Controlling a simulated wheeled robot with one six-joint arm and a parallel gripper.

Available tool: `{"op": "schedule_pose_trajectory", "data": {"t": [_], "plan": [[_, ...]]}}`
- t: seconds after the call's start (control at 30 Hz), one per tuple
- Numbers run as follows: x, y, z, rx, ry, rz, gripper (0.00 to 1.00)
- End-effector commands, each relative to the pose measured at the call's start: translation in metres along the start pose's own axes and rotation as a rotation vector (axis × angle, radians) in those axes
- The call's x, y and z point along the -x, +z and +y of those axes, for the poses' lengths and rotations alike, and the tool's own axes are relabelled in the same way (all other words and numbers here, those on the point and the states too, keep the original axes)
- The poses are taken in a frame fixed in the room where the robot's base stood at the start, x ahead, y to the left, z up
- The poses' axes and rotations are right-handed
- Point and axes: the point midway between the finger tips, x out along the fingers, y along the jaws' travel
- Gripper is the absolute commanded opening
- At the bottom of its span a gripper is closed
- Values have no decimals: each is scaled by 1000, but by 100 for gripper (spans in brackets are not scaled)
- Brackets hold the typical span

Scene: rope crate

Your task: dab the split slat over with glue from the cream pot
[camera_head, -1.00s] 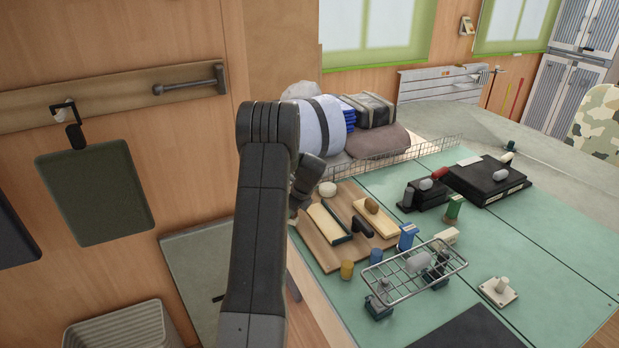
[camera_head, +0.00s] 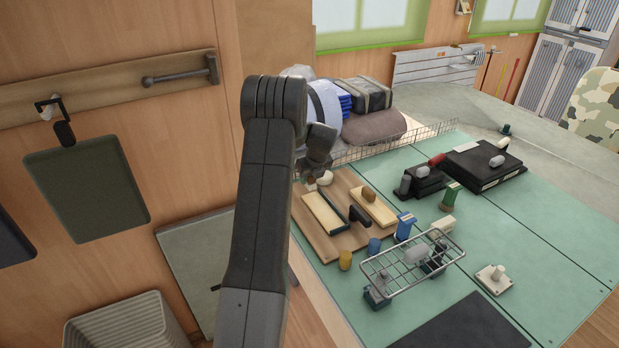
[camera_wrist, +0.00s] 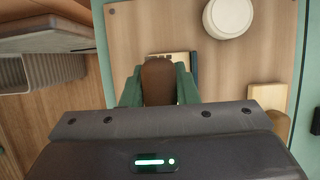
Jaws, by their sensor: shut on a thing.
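My gripper (camera_wrist: 158,90), with green fingers, is shut on a brown rounded handle in the wrist view (camera_wrist: 158,75). Its lower end is hidden. In the head view my gripper (camera_head: 312,172) is over the far left part of the wooden board (camera_head: 348,240). The round cream pot (camera_head: 325,178) stands just right of it, and shows at the top right of the wrist view (camera_wrist: 228,17). A pale slat with a dark edge (camera_head: 323,212) lies on the board, partly behind the handle in the wrist view (camera_wrist: 165,56). I cannot make out a split.
A second pale slat (camera_head: 378,210) carries a tan oval thing (camera_head: 368,193). A dark upright block (camera_head: 358,215) stands between the slats. A wire rack (camera_head: 412,270) is nearby, right. Clear green mat (camera_head: 545,235) lies farther right.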

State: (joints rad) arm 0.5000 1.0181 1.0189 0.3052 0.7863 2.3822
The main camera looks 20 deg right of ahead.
Motion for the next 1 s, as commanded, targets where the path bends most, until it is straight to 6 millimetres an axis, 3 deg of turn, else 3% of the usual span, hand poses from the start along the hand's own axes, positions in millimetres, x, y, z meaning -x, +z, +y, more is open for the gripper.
{"op": "schedule_pose_trajectory", "data": {"t": [0.53, 1.0], "plan": [[-47, -20, 0, 0, 1, 2, 9], [-46, -20, 0, 0, 0, 1, 9]]}}
